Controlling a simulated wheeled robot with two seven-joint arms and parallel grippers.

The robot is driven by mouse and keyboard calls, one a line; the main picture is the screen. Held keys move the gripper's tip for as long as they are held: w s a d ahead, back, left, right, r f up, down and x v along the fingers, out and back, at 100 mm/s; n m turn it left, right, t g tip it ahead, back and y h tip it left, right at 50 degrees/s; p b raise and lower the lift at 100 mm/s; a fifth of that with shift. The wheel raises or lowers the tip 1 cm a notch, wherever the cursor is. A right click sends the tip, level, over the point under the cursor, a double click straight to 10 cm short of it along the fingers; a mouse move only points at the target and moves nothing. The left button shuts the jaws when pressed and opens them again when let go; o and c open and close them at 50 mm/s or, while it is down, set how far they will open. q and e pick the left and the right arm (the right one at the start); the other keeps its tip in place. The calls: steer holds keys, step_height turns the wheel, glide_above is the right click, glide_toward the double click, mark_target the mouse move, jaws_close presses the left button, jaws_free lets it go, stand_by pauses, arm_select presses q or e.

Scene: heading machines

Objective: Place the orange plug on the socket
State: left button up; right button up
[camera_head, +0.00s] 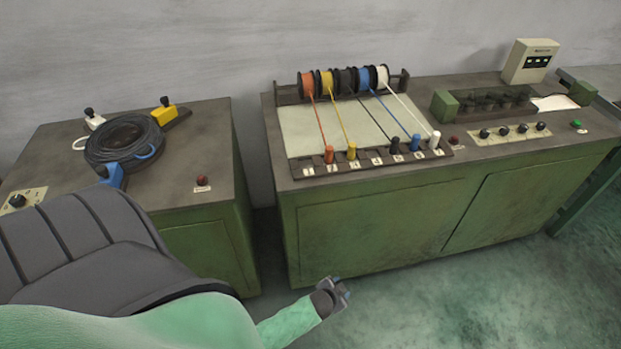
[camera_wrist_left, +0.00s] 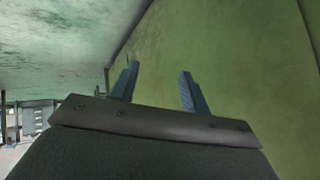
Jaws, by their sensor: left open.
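The orange plug (camera_head: 328,154) stands at the left end of the row of plugs on the dark numbered socket strip (camera_head: 375,163), on the right-hand green machine. An orange cord runs from it up to the orange spool (camera_head: 307,84). I cannot tell whether the plug is seated in a socket. My left gripper (camera_head: 337,289) is low in front of that machine's cabinet, well below the plug and apart from it. In the left wrist view its two blue-grey fingers (camera_wrist_left: 158,75) are spread and empty, facing a green panel. My right gripper is not in view.
Yellow, black, blue and white plugs stand along the same strip, with cords to their spools. A left bench (camera_head: 205,140) holds a black cable coil (camera_head: 124,142) and white, yellow and blue connectors. Control knobs (camera_head: 512,130) are on the right. Open floor (camera_head: 480,300) lies in front.

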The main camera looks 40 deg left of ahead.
arm_select(q)
steer(key=s+d+f+n+g, duration=0.1)
steer(key=s+f+g, duration=0.1)
steer(key=s+f, duration=0.2)
steer(key=s+d+f+n+g, duration=0.1)
steer(key=s+f, duration=0.4)
steer(key=s, duration=0.6)
steer(key=s+d+f+g, duration=0.3)
steer(key=s+f+g, duration=0.1)
steer(key=s, duration=0.4)
steer(key=shift+s+f+n+g+h, duration=0.2)
steer(key=shift+s+n+g+h, duration=0.05)
steer(key=shift+n+g+h, duration=0.15)
